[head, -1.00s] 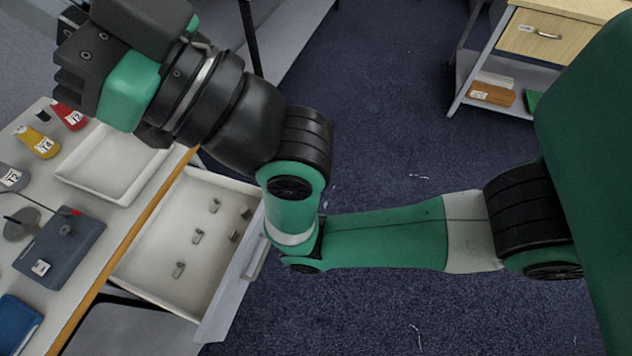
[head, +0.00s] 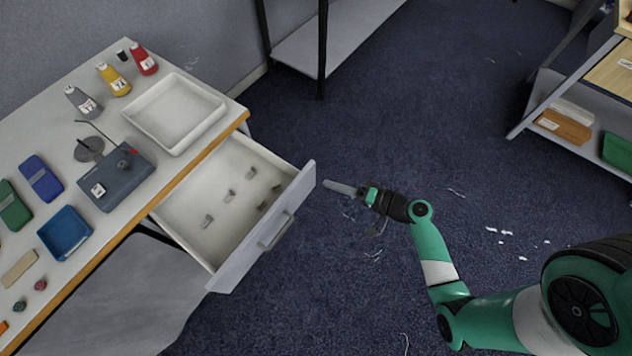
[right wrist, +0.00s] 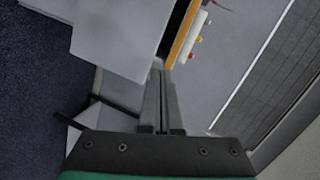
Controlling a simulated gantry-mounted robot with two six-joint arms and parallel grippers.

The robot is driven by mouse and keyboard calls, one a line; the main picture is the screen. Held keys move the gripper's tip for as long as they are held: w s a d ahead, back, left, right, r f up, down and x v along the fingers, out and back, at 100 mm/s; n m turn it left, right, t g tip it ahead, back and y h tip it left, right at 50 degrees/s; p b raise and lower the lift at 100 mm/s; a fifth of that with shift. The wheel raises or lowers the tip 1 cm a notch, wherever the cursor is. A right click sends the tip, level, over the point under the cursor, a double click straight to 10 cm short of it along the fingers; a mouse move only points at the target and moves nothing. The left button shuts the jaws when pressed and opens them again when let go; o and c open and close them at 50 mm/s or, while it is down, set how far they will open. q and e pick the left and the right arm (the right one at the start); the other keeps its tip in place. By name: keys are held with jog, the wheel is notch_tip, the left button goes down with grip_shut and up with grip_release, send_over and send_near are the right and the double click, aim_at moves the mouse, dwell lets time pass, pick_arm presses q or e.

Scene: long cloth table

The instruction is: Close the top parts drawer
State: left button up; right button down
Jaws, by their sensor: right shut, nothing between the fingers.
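The top parts drawer (head: 185,225) is pulled out from under the table edge, its white inside holding several small metal parts. Its grey front panel (head: 245,250) has a bar handle (head: 275,232). My right gripper (head: 328,184) is shut and empty, outside the drawer, just right of the front panel's far end. A small gap shows between its tips and the panel in the head view. In the right wrist view the shut fingers (right wrist: 160,75) point past a grey panel (right wrist: 115,35), which looks like the drawer front. My left gripper is not in view.
The table carries a white tray (head: 163,117), several bottles such as a yellow one (head: 116,82), a dark blue device (head: 117,180) and a blue tray (head: 65,234). A grey shelf (head: 335,40) stands behind. Open carpet (head: 370,110) lies around my right arm.

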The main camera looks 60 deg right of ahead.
jog(key=s+f+m+h, duration=0.2)
jog(key=s+f+m, duration=0.25)
jog(key=s, duration=0.25)
jog(key=b, duration=0.8)
send_near(306, 183)
jog(key=shift+g, duration=0.4)
jog(key=x, duration=0.5)
jog(key=shift+w+a+r, duration=0.15)
jog(key=shift+w+r, duration=0.05)
jog(key=shift+r, duration=0.15)
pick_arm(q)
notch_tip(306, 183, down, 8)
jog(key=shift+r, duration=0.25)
pick_arm(e)
jog(key=shift+w, duration=0.6)
